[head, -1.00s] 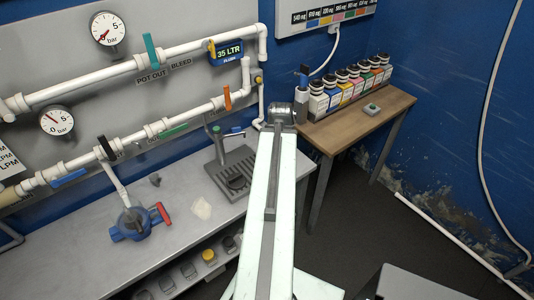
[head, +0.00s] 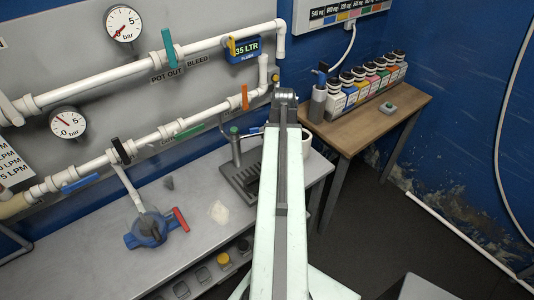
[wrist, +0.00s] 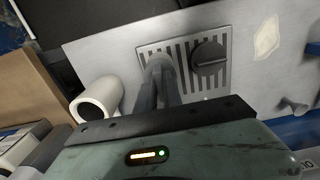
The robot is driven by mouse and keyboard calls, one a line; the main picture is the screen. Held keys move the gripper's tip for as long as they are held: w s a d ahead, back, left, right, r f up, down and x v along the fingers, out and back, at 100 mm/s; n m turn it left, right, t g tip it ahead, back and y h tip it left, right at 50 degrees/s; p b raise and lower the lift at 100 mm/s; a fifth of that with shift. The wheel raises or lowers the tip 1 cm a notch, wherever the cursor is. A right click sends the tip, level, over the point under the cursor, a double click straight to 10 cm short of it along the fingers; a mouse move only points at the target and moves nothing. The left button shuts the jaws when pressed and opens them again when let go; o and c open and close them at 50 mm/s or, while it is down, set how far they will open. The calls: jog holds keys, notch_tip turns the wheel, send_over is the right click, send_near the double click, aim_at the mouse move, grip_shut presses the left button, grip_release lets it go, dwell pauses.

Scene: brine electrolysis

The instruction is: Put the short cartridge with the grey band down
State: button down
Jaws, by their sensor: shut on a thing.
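My gripper (wrist: 160,84) is shut in the wrist view, above the grey bench near the slotted drip tray (wrist: 146,50). A rounded grey end (wrist: 158,62) shows between its fingertips. It fits the short cartridge, but the fingers hide most of it and I cannot make out a grey band. In the head view my arm hides the gripper and what it holds. The drip tray also shows in the head view (head: 232,182), left of my arm.
A blue valve (head: 148,230) and a pale patch (head: 218,212) lie further left. Several bottles (head: 352,88) line the wooden table (head: 385,128).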

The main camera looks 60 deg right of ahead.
jog(key=shift+w+d+f, duration=0.1)
jog(key=shift+w+d, duration=0.2)
jog(key=shift+w, duration=0.6)
notch_tip(320, 180, down, 4)
jog(key=b, duration=0.4)
jog(key=shift+a+r, duration=0.1)
jog(key=shift+r, duration=0.2)
jog(key=shift+w+f, duration=0.1)
jog(key=c, duration=1.9)
grip_release()
jog(key=shift+f, duration=0.1)
jog(key=o, duration=0.4)
notch_tip(320, 180, up, 13)
jog(key=p, duration=1.2)
jog(key=shift+f+p, duration=0.15)
jog(key=shift+p, duration=0.2)
jog(key=shift+f, duration=0.1)
